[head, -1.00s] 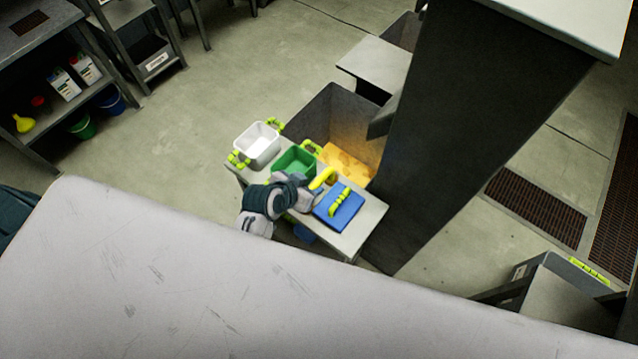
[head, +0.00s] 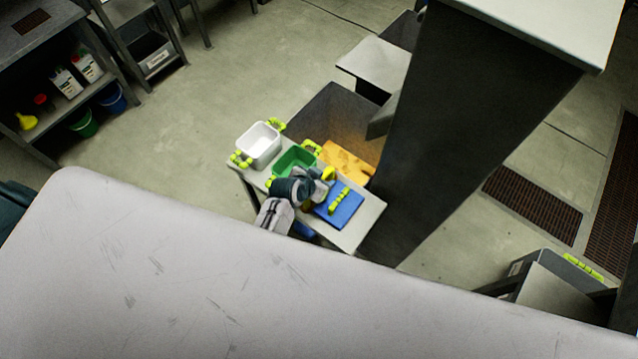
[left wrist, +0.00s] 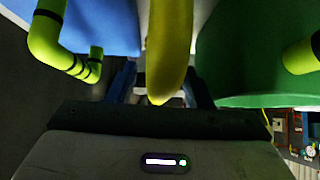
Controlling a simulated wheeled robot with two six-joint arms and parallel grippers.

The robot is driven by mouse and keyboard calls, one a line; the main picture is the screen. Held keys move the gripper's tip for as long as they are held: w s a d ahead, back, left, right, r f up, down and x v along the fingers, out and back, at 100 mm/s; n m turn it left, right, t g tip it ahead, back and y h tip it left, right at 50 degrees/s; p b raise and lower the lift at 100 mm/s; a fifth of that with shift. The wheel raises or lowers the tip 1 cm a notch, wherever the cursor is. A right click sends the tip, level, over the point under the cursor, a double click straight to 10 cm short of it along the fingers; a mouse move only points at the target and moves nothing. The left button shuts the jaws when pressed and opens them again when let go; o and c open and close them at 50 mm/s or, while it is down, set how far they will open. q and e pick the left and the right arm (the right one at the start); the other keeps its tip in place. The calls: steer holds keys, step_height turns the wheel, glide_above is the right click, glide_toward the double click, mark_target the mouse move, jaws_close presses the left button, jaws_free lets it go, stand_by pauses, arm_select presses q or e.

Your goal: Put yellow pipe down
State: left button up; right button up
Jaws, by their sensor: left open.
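The yellow pipe (head: 329,173) shows beside my left gripper (head: 322,184) in the head view, partly hidden by it. It stands over the small bench between the green bin (head: 284,168) and the blue lid (head: 350,213). In the left wrist view the pipe (left wrist: 169,45) runs between the two fingers of my left gripper (left wrist: 166,88), which are open and apart on either side of it. I cannot tell whether the pipe rests on the bench. My right gripper is not in view.
A white bin (head: 263,148) with yellow-green handles stands at the bench's left end. The bench top (head: 366,222) is bare at its right end. A large crate (head: 325,112) stands behind the bins.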

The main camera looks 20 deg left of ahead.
arm_select(q)
steer(key=shift+c, duration=0.4)
jaws_close()
steer(key=shift+r, duration=0.1)
